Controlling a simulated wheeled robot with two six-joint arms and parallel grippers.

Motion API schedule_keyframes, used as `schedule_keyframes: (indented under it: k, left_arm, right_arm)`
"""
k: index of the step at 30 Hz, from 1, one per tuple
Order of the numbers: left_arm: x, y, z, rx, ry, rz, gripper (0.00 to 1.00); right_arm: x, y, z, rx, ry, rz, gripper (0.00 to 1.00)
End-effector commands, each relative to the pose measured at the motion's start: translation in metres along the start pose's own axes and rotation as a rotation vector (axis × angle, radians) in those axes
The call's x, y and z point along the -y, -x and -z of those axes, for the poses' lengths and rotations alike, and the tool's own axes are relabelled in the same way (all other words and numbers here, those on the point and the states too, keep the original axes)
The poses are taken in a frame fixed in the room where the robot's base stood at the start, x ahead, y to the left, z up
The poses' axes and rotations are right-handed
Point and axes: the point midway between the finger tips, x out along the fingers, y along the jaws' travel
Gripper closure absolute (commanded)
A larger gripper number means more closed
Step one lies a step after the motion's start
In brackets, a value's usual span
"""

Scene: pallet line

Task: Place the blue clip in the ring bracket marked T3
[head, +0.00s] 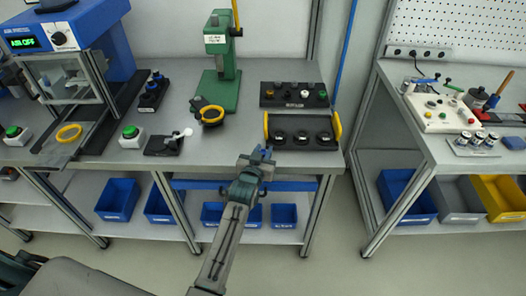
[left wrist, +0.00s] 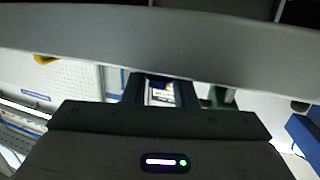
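My left gripper (head: 262,154) is over the front edge of the middle bench, in front of the yellow-handled tray. Its blue-tinted fingertips look apart, and in the left wrist view the fingers (left wrist: 163,92) stand apart with background showing between them. I see nothing held. On the right bench a white fixture (head: 440,112) carries small coloured parts. No T3 mark is readable, so I cannot pick out the ring bracket. My right gripper is not in view.
The tray (head: 267,130) with yellow handles and a dark button box (head: 295,94) stand on the middle bench, beside a green press (head: 222,85). A tray of silver cylinders (head: 475,146) lies on the right bench. A floor gap separates the benches.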

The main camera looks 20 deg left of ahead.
Motion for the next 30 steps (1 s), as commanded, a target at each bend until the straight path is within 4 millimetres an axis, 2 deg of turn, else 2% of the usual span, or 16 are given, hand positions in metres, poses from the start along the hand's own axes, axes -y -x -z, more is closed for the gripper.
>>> schedule_keyframes:
  k: [1,3,14,17,24,30]
  left_arm:
    - [0.000,0.000,0.000,0.000,0.000,0.000,0.65]
    - [0.000,0.000,0.000,0.001,0.000,0.000,0.55]
    - [0.000,0.004,0.003,0.001,0.000,0.000,0.55]
    - [0.000,0.017,0.001,0.001,0.002,0.000,0.55]
    - [0.000,0.069,0.000,0.002,0.002,0.001,0.55]
    - [0.000,0.104,0.001,0.001,0.002,0.001,0.55]
  right_arm:
    - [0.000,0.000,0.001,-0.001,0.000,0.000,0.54]
    - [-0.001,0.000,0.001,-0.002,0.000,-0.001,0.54]
    - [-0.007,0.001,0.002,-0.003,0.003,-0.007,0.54]
    - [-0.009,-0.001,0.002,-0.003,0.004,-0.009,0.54]
    - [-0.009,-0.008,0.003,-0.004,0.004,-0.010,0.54]
    - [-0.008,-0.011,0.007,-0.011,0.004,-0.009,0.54]
